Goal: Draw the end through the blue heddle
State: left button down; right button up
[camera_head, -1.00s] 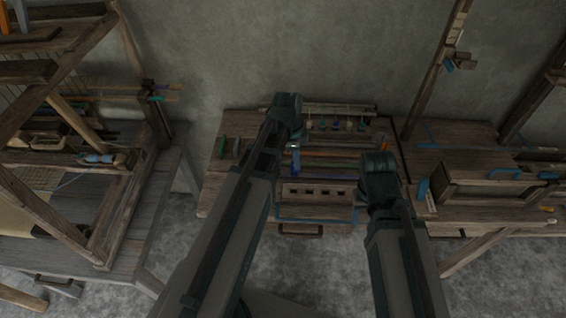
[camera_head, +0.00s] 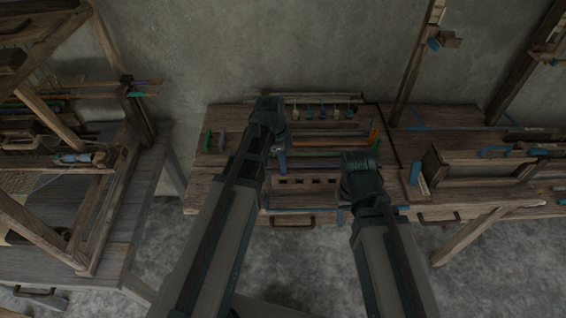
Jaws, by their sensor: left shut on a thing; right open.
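My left gripper (camera_head: 280,152) is over the wooden bench at the wall. It is shut on a slim blue thing (camera_head: 282,163), which points down toward the bench top; my arm hides most of it. My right gripper (camera_head: 349,188) is open near the front edge of the bench, to the right of the left one. The wooden loom (camera_head: 105,205) stands at the left. Thin upright strands, perhaps heddles (camera_head: 42,78), show at its upper left, too small and dark to tell a blue one. The yarn end cannot be made out.
The bench (camera_head: 197,188) holds several coloured rods, small hanging tools (camera_head: 322,112) and a slotted block (camera_head: 305,181). A wooden box frame (camera_head: 470,165) stands on the bench to the right. A bundle (camera_head: 78,158) lies on the loom.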

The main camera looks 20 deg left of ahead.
pick_arm(q)
jog(key=shift+f+b, duration=0.7)
jog(key=shift+f, duration=0.55)
pick_arm(e)
jog(key=shift+f, duration=1.25)
pick_arm(q)
jog(key=shift+f, duration=0.15)
pick_arm(e)
jog(key=shift+f, duration=0.15)
pick_arm(q)
jog(key=shift+f+b, duration=1.7)
jog(key=shift+b, duration=0.1)
pick_arm(e)
notch_tip(320, 180, down, 3)
jog(key=shift+f, duration=0.15)
pick_arm(q)
jog(key=c, duration=0.8)
grip_release()
jog(key=shift+r, duration=0.2)
notch_tip(320, 180, up, 14)
jog(key=a+p, duration=0.2)
jog(key=p, duration=1.1)
jog(key=shift+s+f+p, duration=0.25)
jog(key=shift+p, duration=0.15)
pick_arm(e)
notch_tip(320, 180, up, 14)
